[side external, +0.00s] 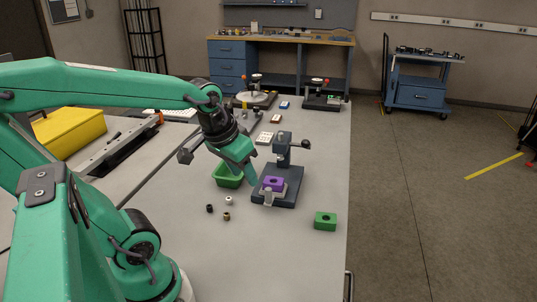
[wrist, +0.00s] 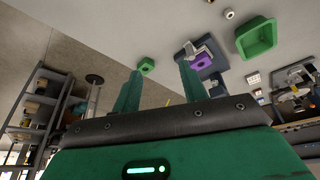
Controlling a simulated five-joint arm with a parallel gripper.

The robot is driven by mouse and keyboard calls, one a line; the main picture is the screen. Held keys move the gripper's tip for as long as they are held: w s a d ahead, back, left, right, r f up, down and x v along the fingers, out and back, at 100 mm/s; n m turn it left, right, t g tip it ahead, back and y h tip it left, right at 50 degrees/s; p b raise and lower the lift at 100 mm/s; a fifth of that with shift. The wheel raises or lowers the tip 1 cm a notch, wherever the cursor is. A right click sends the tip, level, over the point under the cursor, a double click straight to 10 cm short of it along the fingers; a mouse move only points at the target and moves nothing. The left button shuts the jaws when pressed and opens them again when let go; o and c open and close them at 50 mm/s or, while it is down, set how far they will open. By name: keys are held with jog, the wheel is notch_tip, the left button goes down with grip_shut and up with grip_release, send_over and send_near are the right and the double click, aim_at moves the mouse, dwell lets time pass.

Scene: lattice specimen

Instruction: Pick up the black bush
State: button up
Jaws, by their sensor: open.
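The black bush (side external: 209,208) is a small dark cylinder on the grey bench, left of a white bush (side external: 229,200) and a brass bush (side external: 226,216). My gripper (side external: 252,182) is open and points down, between the green bin and the small press in the picture, to the right of the black bush and apart from it. In the wrist view, my two green fingers (wrist: 160,82) are spread with nothing between them. The white bush (wrist: 229,13) shows near the top edge there; I cannot make out the black bush in that view.
A green bin (side external: 228,179) stands behind the bushes. A dark press (side external: 285,197) with a purple block (side external: 273,184) stands right of them. A green block (side external: 325,220) lies near the bench's right edge. The bench front (side external: 270,262) is clear.

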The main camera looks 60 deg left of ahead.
jog(key=w+a+f+n+g, duration=0.1)
jog(key=a+f+n, duration=0.2)
jog(key=a, duration=0.3)
jog(key=a+f+n+g, duration=0.2)
jog(key=a+f, duration=0.2)
jog(key=a, duration=0.1)
jog(key=n+g, duration=0.1)
jog(key=n, duration=0.3)
send_over(209, 205)
jog(key=shift+h, duration=0.4)
jog(key=f, duration=0.7)
jog(key=shift+s+d+f, duration=0.1)
jog(key=shift+s, duration=0.1)
jog(key=shift+f, duration=1.25)
jog(key=shift+w+f, duration=0.15)
jog(key=shift+f, duration=2.5)
grip_shut()
